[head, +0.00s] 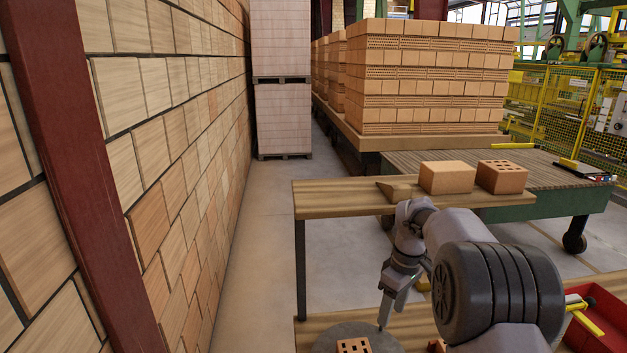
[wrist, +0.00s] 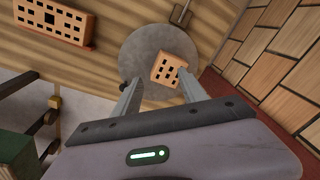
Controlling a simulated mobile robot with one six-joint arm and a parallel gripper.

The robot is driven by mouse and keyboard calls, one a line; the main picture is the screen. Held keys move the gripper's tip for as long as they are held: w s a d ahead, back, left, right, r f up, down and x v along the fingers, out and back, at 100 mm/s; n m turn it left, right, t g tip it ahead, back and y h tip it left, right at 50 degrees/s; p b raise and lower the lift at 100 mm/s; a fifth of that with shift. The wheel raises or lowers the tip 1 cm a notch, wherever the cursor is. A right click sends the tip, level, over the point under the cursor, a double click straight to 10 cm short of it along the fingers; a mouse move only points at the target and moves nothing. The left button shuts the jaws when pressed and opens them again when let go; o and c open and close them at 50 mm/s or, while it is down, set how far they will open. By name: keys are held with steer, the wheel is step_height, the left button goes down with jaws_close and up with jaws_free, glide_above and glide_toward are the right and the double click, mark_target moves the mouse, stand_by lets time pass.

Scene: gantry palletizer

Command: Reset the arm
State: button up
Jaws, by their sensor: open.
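My gripper (head: 388,308) hangs below my arm over the lower wooden bench (head: 310,325), fingers pointing down. In the wrist view my gripper (wrist: 158,76) is open, with its two fingers apart and nothing held between them. A small perforated orange brick (head: 353,346) sits on a round grey disc (head: 335,331) on the lower bench. In the wrist view this brick (wrist: 168,70) lies on the disc (wrist: 145,45) beyond the fingertips, partly overlapped by the right finger. Contact cannot be told.
A plain brick (head: 447,177) and a perforated brick (head: 502,177) stand on the upper wooden shelf (head: 340,200). Another perforated brick (wrist: 52,20) lies on the lower bench. A red bin (head: 600,325) is at right. A brick wall (head: 170,130) closes the left; an aisle (head: 255,230) is clear.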

steer(key=s+a+r+m+t+b, duration=0.1)
steer(key=s+a+r+m+t, duration=0.15)
steer(key=s+r, duration=0.45)
steer(key=s+a+r+m+t+b, duration=0.1)
steer(key=s+a+r+m, duration=0.25)
steer(key=s+r, duration=0.4)
steer(key=s+a+f+m+t+b, duration=0.1)
steer(key=s+f+m, duration=0.1)
steer(key=s, duration=0.7)
steer(key=s+a+f+m+t+y, duration=0.1)
steer(key=s+f+m, duration=0.2)
steer(key=s, duration=0.6)
steer(key=shift+s+a+f+m+b, duration=0.25)
steer(key=shift+s+m+b, duration=0.15)
steer(key=shift+m, duration=0.6)
